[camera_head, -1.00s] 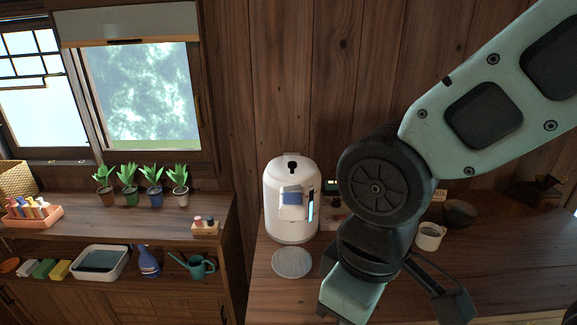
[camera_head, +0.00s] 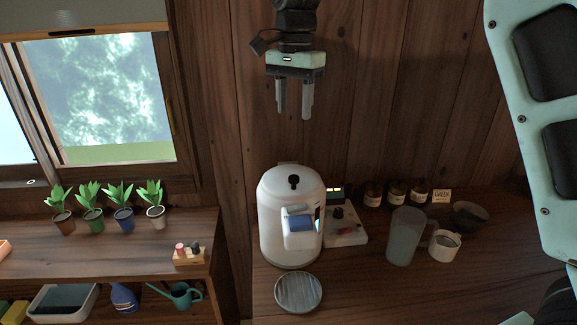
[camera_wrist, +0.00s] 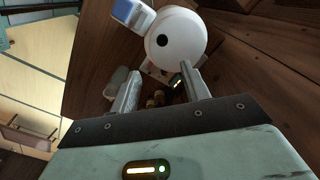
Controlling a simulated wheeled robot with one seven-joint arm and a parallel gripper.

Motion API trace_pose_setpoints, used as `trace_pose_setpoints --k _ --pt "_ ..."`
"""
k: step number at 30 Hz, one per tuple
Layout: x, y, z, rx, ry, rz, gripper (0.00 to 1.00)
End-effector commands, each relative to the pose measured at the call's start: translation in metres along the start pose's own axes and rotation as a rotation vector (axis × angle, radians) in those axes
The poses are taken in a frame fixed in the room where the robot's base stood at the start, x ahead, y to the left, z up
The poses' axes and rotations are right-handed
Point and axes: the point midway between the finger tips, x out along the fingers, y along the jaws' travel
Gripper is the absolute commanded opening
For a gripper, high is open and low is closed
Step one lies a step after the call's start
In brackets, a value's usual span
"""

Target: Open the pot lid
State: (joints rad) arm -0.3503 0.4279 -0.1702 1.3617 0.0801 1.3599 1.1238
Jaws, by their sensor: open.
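The white pot (camera_head: 291,222) stands upright on the wooden counter in the head view, with a domed lid (camera_head: 277,185) that is closed. A black knob (camera_head: 294,182) sits on top of the lid, and a blue and white part (camera_head: 299,223) is on its front. My gripper (camera_head: 294,116) hangs above the pot, pointing down, open and empty, well clear of the knob. In the wrist view the round white lid (camera_wrist: 185,48) with its dark knob (camera_wrist: 163,40) lies beyond the open fingers (camera_wrist: 160,82).
A round grey disc (camera_head: 298,292) lies before the pot. A device with a lit display (camera_head: 345,226), a grey pitcher (camera_head: 404,236), a white mug (camera_head: 444,246), a dark bowl (camera_head: 469,215) and brown jars (camera_head: 396,193) stand to the right. Potted plants (camera_head: 123,207) line the left shelf.

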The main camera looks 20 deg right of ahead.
Motion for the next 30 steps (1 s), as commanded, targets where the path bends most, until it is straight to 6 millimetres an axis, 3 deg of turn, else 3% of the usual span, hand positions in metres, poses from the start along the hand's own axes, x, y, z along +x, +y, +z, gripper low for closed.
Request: trace_pose_setpoints --k 4,8,24,30 --pt "0.001 -0.002 -0.007 0.041 0.008 0.005 0.46" --pt "0.016 -0.002 -0.007 0.04 0.006 0.007 0.46" --pt "0.125 -0.001 -0.007 0.037 0.005 0.006 0.46" --pt "0.156 -0.001 -0.007 0.036 0.006 0.004 0.46"
